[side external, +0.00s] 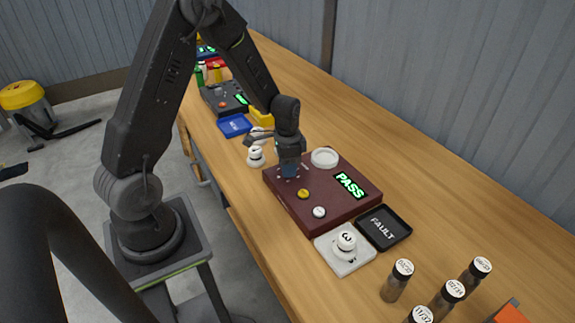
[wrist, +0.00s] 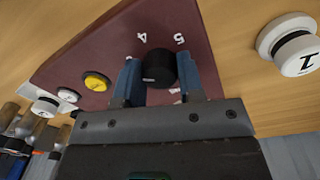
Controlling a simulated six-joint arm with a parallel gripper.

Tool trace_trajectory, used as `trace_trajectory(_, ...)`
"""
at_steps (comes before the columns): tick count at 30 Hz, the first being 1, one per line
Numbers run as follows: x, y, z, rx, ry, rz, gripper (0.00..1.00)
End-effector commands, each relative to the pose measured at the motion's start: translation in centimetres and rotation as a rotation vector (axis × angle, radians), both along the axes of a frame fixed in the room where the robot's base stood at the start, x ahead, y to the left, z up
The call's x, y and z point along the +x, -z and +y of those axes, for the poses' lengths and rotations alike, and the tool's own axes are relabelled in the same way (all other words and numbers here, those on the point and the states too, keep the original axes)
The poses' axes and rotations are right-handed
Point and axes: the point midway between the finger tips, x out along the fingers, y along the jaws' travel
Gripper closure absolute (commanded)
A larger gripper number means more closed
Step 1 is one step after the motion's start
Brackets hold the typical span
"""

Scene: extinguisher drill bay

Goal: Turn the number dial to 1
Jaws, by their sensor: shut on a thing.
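The number dial (wrist: 158,68) is a black round knob on the maroon panel box (side external: 331,206). In the wrist view, printed numerals 4 and 5 show on the panel beyond it. Its other numerals are mostly hidden, and I cannot tell which number it points to. My gripper (wrist: 160,80) has its two blue fingers on either side of the knob and is shut on it. In the side view, my gripper (side external: 289,170) points down onto the box's far-left part, and its fingers hide the knob.
A FAULT tray (side external: 383,228) and a white pad with a piece marked 3 (side external: 346,243) sit nearby. Several vials stand front right.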

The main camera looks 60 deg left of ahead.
Motion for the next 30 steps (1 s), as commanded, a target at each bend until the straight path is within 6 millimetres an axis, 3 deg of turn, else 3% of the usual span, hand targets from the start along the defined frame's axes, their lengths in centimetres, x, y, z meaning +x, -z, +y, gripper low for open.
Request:
trace_trajectory(11,0.01,-0.03,0.02,0.001,-0.100,0.000,0.89)
trace_trajectory(30,-0.07,-0.03,-0.10,0.000,-0.670,0.001,0.89)
